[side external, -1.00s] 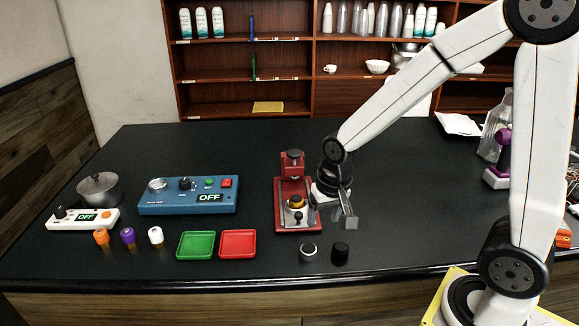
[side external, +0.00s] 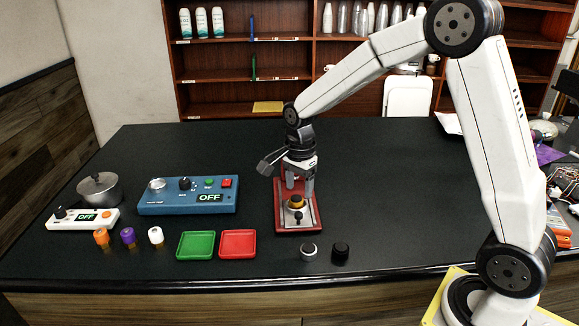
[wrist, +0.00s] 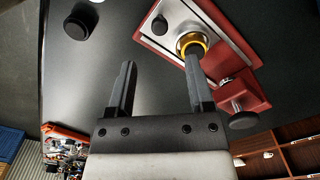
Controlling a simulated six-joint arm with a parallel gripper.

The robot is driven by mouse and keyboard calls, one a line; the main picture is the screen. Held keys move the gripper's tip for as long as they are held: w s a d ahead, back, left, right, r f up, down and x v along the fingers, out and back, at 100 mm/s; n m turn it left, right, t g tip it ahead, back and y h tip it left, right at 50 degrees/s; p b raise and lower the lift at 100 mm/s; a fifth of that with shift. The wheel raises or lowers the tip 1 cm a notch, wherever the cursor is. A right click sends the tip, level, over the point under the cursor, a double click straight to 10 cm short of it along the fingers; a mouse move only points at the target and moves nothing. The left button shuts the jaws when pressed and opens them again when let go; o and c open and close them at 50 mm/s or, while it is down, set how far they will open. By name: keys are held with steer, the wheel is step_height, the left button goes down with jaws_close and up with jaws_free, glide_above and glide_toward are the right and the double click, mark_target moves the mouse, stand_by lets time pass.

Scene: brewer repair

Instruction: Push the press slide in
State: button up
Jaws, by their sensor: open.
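The press is a red frame (side external: 277,214) with a silver plate and sits on the dark counter. Its slide carries a gold-and-black ring (side external: 296,201) and a small dark knob (side external: 298,217) at the near end. My gripper (side external: 299,187) is open and points down over the rear of the press, hiding much of its red upright. In the wrist view, my gripper (wrist: 158,78) has its fingers apart. One finger overlaps the edge of the gold ring (wrist: 192,42); I cannot tell whether they touch. The knob (wrist: 159,25) and the red upright (wrist: 240,92) show clear of the fingers.
A silver-topped cap (side external: 309,251) and a black cap (side external: 340,252) stand in front of the press. Green (side external: 196,245) and red (side external: 238,244) trays lie to the left, with a blue control box (side external: 188,196) behind them. The counter right of the press is clear.

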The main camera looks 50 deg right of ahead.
mark_target(298, 213)
steer(key=shift+f, duration=3.95)
jaws_close()
